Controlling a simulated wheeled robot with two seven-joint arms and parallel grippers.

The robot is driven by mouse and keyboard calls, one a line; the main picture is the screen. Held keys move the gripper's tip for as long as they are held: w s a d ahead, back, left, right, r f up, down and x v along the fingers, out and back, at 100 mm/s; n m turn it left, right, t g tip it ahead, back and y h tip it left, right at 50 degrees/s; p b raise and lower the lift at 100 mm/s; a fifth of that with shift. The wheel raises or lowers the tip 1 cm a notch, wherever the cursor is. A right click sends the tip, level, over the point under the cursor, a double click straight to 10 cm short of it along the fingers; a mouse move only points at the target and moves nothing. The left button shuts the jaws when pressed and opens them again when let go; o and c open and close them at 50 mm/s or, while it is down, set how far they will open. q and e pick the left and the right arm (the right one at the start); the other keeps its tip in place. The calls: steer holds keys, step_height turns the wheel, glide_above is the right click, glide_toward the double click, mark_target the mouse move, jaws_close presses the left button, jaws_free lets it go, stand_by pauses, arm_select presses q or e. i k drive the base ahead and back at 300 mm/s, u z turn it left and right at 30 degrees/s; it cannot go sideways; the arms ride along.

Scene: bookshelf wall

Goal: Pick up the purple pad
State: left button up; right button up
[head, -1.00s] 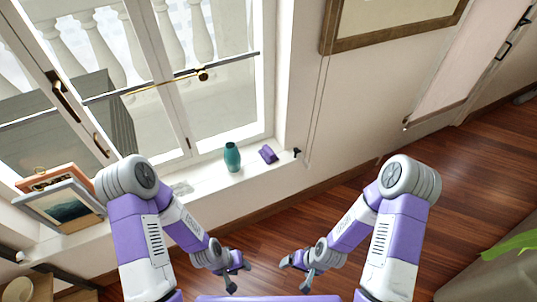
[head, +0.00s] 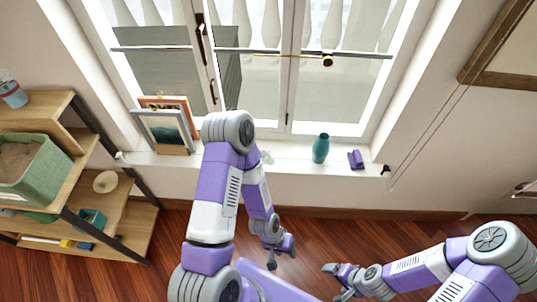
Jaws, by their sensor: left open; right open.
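The purple pad (head: 355,159) is a small purple object on the white window sill, near its right end in the head view. My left gripper (head: 281,257) is open and empty, low over the floor, below and to the left of the pad in the picture. My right gripper (head: 336,280) is open and empty, also low over the floor, further to the right. Neither gripper touches the pad.
A teal vase (head: 321,148) stands on the sill just left of the pad. Framed pictures (head: 168,130) lean at the sill's left end. A wooden shelf (head: 130,226) with a green bin (head: 40,172) stands at left. The wooden floor below the sill is clear.

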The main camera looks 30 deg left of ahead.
mark_target(355, 158)
steer(key=k, duration=0.65)
steer(key=z, duration=0.85)
steer(key=i, duration=1.3)
steer(key=u, duration=0.4)
